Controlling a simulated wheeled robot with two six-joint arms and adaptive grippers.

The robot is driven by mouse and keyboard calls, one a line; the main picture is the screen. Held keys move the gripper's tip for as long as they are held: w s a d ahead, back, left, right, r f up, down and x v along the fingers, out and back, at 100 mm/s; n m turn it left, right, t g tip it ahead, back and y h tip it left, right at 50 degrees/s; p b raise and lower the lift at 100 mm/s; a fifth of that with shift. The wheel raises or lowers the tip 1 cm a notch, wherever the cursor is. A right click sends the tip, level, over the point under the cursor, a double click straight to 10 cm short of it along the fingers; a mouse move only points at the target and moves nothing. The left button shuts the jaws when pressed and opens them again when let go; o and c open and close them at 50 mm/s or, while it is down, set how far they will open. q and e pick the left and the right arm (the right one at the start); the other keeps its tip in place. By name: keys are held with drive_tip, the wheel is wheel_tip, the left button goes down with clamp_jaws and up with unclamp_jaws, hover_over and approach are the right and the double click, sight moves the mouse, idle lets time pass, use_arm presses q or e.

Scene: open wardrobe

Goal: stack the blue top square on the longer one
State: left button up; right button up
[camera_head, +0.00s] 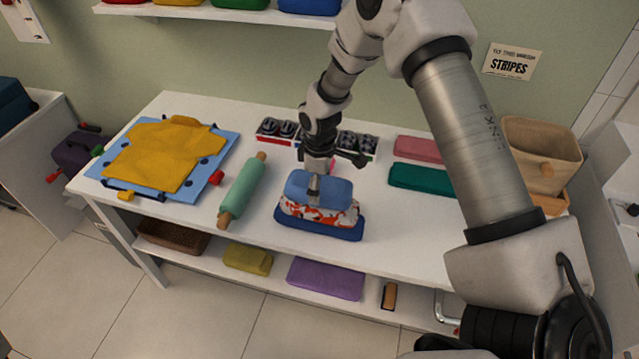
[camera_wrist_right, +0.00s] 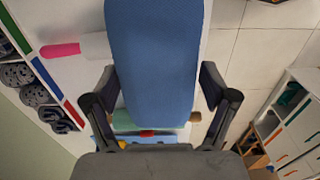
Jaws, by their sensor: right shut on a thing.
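My right gripper (camera_head: 314,184) is shut on the light blue folded top (camera_head: 335,190), with its fingers pointing down. In the right wrist view the blue top (camera_wrist_right: 153,55) fills the space between the two fingers (camera_wrist_right: 158,105). Below it is a red-and-white patterned folded piece (camera_head: 318,211), and at the bottom a longer dark blue folded piece (camera_head: 347,234). The blue top is directly over the patterned piece; I cannot tell whether it rests on it or hangs just above. My left gripper is not in view.
A green rolling pin-like roller (camera_head: 243,188) lies left of the stack. A yellow garment (camera_head: 162,153) lies on a blue board (camera_head: 222,150) further left. Pink (camera_head: 416,149) and teal (camera_head: 420,179) folded pieces and a tan basket (camera_head: 540,150) stand right. The table's front is clear.

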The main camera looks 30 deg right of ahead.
drive_tip(key=shift+w+f, duration=0.2)
drive_tip(key=shift+s+f, duration=0.1)
drive_tip(key=shift+f, duration=0.05)
drive_tip(key=shift+f, duration=0.15)
drive_tip(key=o, duration=0.7)
idle(0.4)
wheel_tip(320, 180, up, 9)
drive_tip(key=p, duration=0.7)
